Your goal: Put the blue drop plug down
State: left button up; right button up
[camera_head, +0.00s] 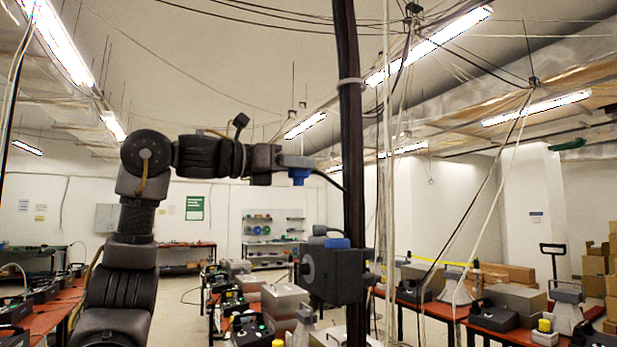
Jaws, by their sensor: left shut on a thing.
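My left arm comes up from the lower left and bends to the right. My left gripper (292,161) is high, left of the dark vertical post, and is shut on the blue drop plug (299,177). The plug's lower part shows below the jaws; its upper part is hidden. A dark cable runs from beside the plug toward the post (353,130). My right gripper is not in view.
A dark box unit (335,272) with a blue part (337,243) on top is at the post, below the gripper. Benches (437,309) with boxes and devices stand behind and to the right. White cables hang right of the post.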

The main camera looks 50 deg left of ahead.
pick_arm(q)
jog(key=shift+s+r, duration=0.15)
jog(key=shift+s, duration=0.2)
jog(key=shift+d, duration=0.1)
jog(key=w+d+f+m+g+h+b, duration=0.1)
jog(key=w+d+f+m+g+h, duration=0.2)
jog(key=w+d+f, duration=1)
jog(key=w+d+f+m+g+h+b, duration=0.1)
jog(key=w+d+f+m+g+h, duration=0.3)
jog(key=f, duration=0.7)
jog(key=s+d+f+h+b, duration=0.15)
jog(key=d+f, duration=0.45)
jog(key=f, duration=0.6)
jog(key=s+d+f+m+g+h+b, duration=0.1)
jog(key=s+d+f, duration=0.1)
jog(key=f, duration=0.8)
jog(key=s+d+f+m+g+h+b, duration=0.1)
jog(key=s+d+f+h, duration=0.15)
jog(key=f, duration=0.75)
jog(key=s+f, duration=0.3)
jog(key=f, duration=0.1)
jog(key=s+a+f+t+y, duration=0.1)
jog(key=s+f, duration=0.3)
jog(key=f, duration=0.1)
jog(key=s+a+f+n+t+y+b, duration=0.1)
jog(key=s+f, duration=0.3)
jog(key=shift+a+f, duration=0.1)
jog(key=shift+f, duration=0.3)
